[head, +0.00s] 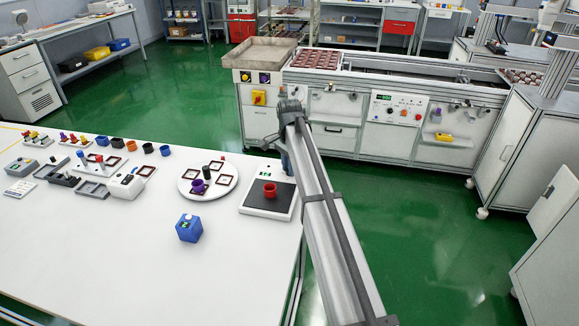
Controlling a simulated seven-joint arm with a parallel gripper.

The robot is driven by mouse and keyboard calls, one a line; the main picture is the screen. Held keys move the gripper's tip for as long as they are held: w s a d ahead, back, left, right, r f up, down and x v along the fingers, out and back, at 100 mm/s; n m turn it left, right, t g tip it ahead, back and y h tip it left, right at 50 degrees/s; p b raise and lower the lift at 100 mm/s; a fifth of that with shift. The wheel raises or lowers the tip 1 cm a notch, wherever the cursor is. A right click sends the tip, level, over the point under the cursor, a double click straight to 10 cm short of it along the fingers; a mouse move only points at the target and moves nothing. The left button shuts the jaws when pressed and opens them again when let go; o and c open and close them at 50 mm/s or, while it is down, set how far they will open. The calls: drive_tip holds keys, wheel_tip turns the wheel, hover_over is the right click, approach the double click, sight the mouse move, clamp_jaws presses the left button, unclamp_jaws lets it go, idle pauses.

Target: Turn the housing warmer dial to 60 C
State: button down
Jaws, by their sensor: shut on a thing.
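The housing warmer (266,208) appears to be the flat white unit with a dark top plate near the table's right edge. A red ring-shaped housing (270,190) stands on its plate. A small green display (268,172) shows at its back, too small to read. My gripper (287,166) points down at the warmer's back right corner, beside the display. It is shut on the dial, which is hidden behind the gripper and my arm. The dial's pointer and setting cannot be seen.
A blue cube (189,228) lies in front. Several trays and coloured cups fill the table's back left. The front of the white table (130,270) is clear. A conveyor (390,80) stands behind.

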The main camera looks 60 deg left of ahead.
drive_tip(key=m, duration=0.5)
drive_tip(key=shift+m, duration=0.3)
drive_tip(key=m, duration=0.4)
drive_tip(key=shift+m, duration=0.4)
drive_tip(key=c, duration=0.9)
unclamp_jaws()
drive_tip(key=shift+c, duration=0.2)
drive_tip(key=shift+r, duration=0.1)
wheel_tip(320, 180, up, 14)
